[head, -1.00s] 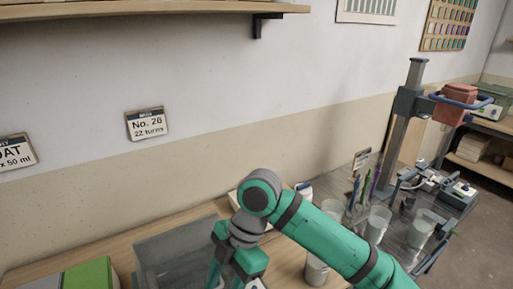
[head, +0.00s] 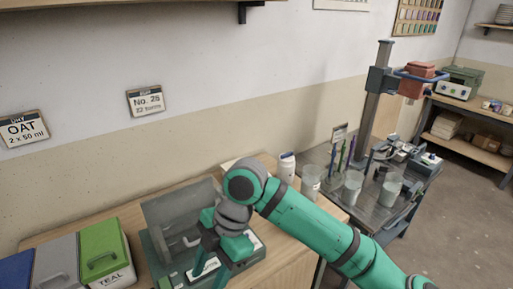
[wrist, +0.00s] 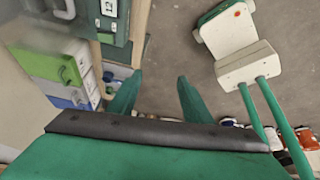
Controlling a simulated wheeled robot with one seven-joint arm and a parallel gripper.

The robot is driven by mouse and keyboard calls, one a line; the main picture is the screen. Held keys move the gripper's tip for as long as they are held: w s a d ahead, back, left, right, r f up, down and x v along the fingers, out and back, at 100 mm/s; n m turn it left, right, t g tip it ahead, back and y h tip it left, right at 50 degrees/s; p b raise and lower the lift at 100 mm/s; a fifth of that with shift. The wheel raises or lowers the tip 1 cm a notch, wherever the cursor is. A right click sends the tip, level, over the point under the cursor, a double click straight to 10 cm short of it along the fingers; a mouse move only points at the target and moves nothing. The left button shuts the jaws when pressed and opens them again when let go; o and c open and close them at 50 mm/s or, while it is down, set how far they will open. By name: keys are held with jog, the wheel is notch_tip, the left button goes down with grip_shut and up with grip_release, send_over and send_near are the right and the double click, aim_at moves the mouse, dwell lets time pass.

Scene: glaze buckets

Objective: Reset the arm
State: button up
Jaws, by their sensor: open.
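My arm is green with dark bands and reaches in from the lower right of the head view. My gripper (head: 208,277) hangs low in front of a grey clear-walled machine on the wooden bench. In the wrist view the two green fingers (wrist: 158,82) stand apart with nothing between them. They show over floor and the bench edge. In the head view the fingertips run close to the lower edge and are hard to make out.
The clear-walled machine (head: 176,216) stands close behind my gripper. A green bucket (head: 104,250) labelled TEAL, a grey one (head: 56,262) and a blue one stand to its left. A white bottle (head: 287,167) and glass jars (head: 352,187) are to the right. Open floor (head: 455,220) lies far right.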

jog(key=w+a+r+m+t+y, duration=0.2)
jog(key=w+a+m+t+y, duration=0.3)
jog(key=a, duration=0.4)
jog(key=w+a+r+m+t+y, duration=0.25)
jog(key=a+m+y, duration=0.25)
jog(key=a+y, duration=0.3)
jog(key=s+d+f+m+t+h, duration=0.3)
jog(key=d+f+m+t+h, duration=0.35)
jog(key=f+m, duration=0.3)
jog(key=s+d+f+m+t+h, duration=0.4)
jog(key=d+f+m+t+h, duration=0.2)
jog(key=d+f+m, duration=0.4)
jog(key=s+d+f+n+h, duration=0.1)
jog(key=s+d+f, duration=0.1)
jog(key=s, duration=0.6)
jog(key=s+d+f+n+g+h, duration=0.1)
jog(key=s+d+f+h, duration=0.1)
jog(key=s+d, duration=0.3)
jog(key=s+d+f+n+h, duration=0.1)
jog(key=s+d, duration=0.3)
jog(key=s, duration=0.7)
jog(key=shift+s+f+g+h, duration=0.3)
jog(key=shift+f+g+h, duration=0.05)
jog(key=shift+f+g, duration=0.05)
